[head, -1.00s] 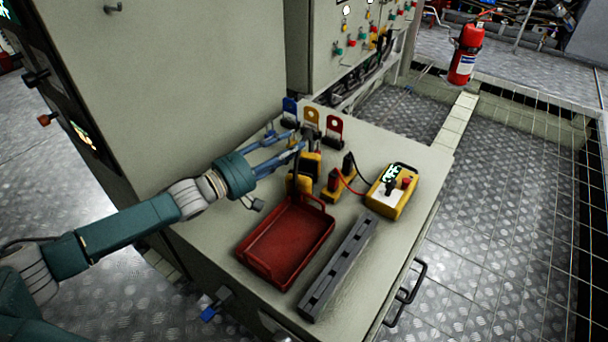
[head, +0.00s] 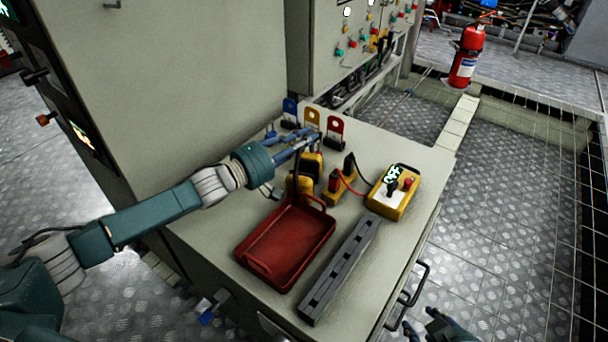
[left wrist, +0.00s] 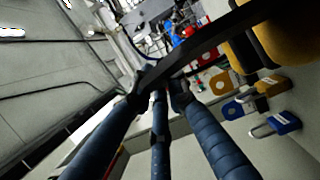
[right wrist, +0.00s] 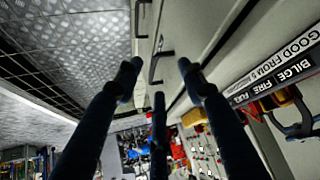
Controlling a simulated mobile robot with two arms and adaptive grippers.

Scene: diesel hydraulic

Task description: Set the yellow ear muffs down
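The yellow ear muffs (head: 300,184) are at the back of the grey cabinet top, just behind the red tray (head: 268,268). Their two yellow cups hang low, close to or on the surface; I cannot tell if they touch it. My left gripper (head: 316,140) is above them; in the left wrist view its fingers (left wrist: 160,92) are drawn together at the black headband (left wrist: 205,42). The yellow cups (left wrist: 283,30) show at the upper right there. My right gripper (head: 425,328) is open and empty beyond the cabinet's front right edge, its fingers (right wrist: 160,80) spread.
Blue, yellow and red lockout tags (head: 335,127) with padlocks stand behind the left gripper. A yellow tester (head: 394,192) with cables and a yellow holder (head: 337,192) are to the right. A grey slotted rail (head: 340,270) lies beside the tray. Free surface lies at the back right.

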